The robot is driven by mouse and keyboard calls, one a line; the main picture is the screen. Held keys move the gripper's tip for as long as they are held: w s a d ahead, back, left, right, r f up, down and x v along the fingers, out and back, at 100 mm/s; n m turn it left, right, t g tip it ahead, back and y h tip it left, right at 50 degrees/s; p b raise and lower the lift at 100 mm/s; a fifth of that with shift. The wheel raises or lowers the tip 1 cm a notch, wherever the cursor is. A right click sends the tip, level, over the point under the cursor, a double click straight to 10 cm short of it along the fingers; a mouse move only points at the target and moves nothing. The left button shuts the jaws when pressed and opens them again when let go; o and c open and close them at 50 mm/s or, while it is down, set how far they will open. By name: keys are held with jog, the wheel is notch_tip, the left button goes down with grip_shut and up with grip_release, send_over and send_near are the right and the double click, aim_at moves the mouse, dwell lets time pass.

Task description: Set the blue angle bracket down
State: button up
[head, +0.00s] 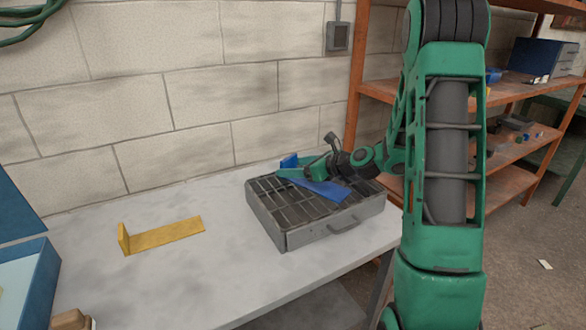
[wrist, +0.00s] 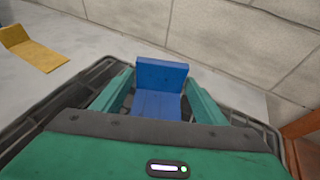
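The blue angle bracket (head: 326,190) is at the top of the grey case (head: 288,237), its flat leg level and its short leg upright at the far left end. It looks to lie on the case top; the exact contact is hard to see. My gripper (head: 289,174) is low over the case at the bracket. In the wrist view, the bracket (wrist: 160,103) is between the two green fingers (wrist: 161,84), with narrow dark gaps beside its flat leg. The fingers look open around it. Part of the bracket is hidden by my gripper in the head view.
A yellow angle bracket (head: 165,236) lies on the pale bench (head: 200,285) left of the case. A blue open box (head: 25,285) is at the left edge. The brick wall rises behind, and orange shelves (head: 388,92) stand right. The bench between yellow bracket and case is clear.

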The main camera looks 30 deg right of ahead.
jog(key=shift+o, duration=0.6)
jog(key=shift+s+d+r, duration=0.1)
jog(key=shift+r, duration=0.05)
notch_tip(320, 180, up, 4)
send_over(323, 186)
jog(key=w, duration=0.1)
jog(key=shift+w+a, duration=0.15)
jog(key=shift+a, duration=0.1)
jog(key=shift+v, duration=0.8)
